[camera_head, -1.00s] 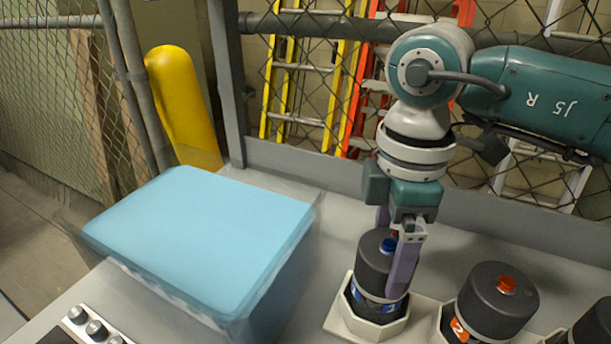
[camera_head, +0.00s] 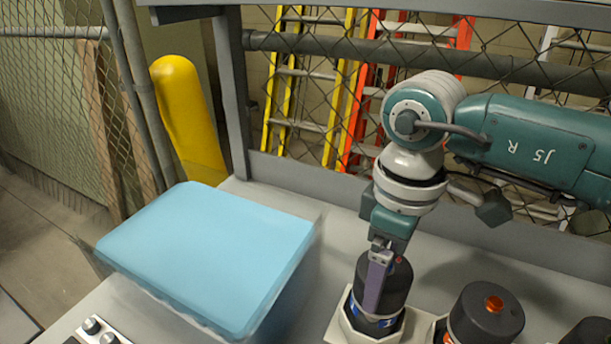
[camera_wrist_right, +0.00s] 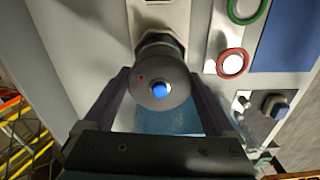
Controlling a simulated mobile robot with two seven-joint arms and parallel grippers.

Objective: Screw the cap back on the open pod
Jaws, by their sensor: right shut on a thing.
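A dark cap (camera_head: 398,278) sits on the blue-marked pod (camera_head: 378,326), which stands upright in a pale socket (camera_head: 342,322) at the lower middle of the head view. My right gripper (camera_head: 376,294) comes down from above and is shut on this cap, one purple finger across its near side. In the right wrist view, the rounded dark cap (camera_wrist_right: 162,88) with a blue centre button is between the two fingers. The finger hides part of the cap and label, so I cannot tell how tightly the cap is seated. My left gripper is not in view.
An orange-buttoned pod (camera_head: 484,316) stands to the right, with another dark pod (camera_head: 588,334) at the right edge. A light-blue water tank (camera_head: 210,255) is on the left. A control panel (camera_head: 95,330) is at the lower left. A chain-link fence stands behind the bench.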

